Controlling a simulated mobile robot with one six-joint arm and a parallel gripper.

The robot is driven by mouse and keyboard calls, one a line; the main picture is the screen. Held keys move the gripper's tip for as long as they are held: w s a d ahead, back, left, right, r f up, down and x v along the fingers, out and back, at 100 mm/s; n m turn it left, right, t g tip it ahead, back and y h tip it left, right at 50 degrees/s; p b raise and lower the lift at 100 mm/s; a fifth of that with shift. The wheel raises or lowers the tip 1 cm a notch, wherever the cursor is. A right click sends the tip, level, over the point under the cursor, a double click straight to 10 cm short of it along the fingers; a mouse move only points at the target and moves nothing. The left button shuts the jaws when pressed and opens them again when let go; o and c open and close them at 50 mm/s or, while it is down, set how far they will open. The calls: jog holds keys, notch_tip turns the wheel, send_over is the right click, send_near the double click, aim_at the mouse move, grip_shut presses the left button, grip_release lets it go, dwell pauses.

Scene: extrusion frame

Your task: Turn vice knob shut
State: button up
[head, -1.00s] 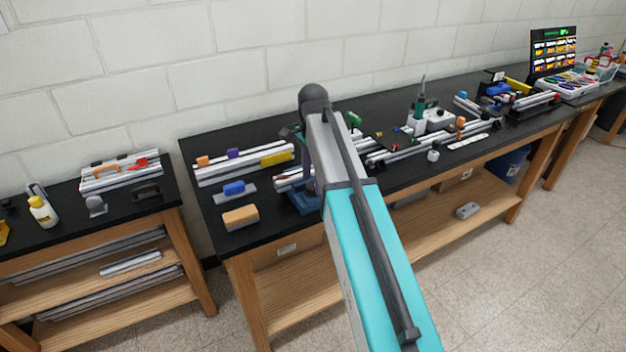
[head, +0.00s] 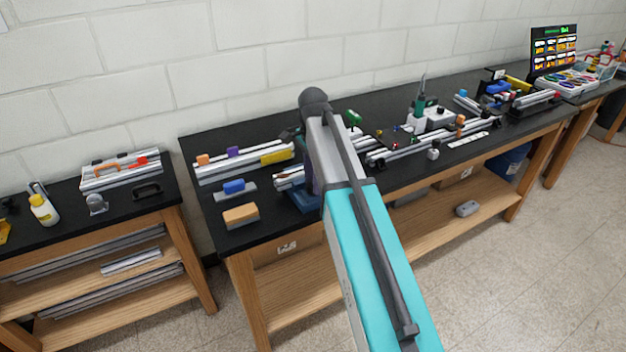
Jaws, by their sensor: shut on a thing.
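A blue base, seemingly the vice (head: 306,203), stands near the front edge of the black bench, left of my arm. Only its left part shows. My grey and turquoise arm crosses the middle of the view and covers the rest of it. A dark purple upright part shows just above the blue base, beside my arm; I cannot tell what it belongs to. The vice knob is not visible. My gripper's fingers are hidden behind my arm, so their contact with the knob cannot be seen.
Left of the vice lie an orange-tan block (head: 241,215), a blue-topped block (head: 234,187) and aluminium rails with a yellow piece (head: 277,156). More rails and fixtures fill the bench to the right, with a screen (head: 554,51) at the far end. A lower side table (head: 170,205) stands left.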

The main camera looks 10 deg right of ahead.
jog(key=shift+m+p, duration=0.4)
jog(key=shift+m, duration=0.9)
jog(key=o, duration=1.1)
jog(key=shift+c, duration=0.2)
jog(key=shift+r, duration=0.1)
notch_tip(320, 180, up, 14)
jog(key=b, duration=0.3)
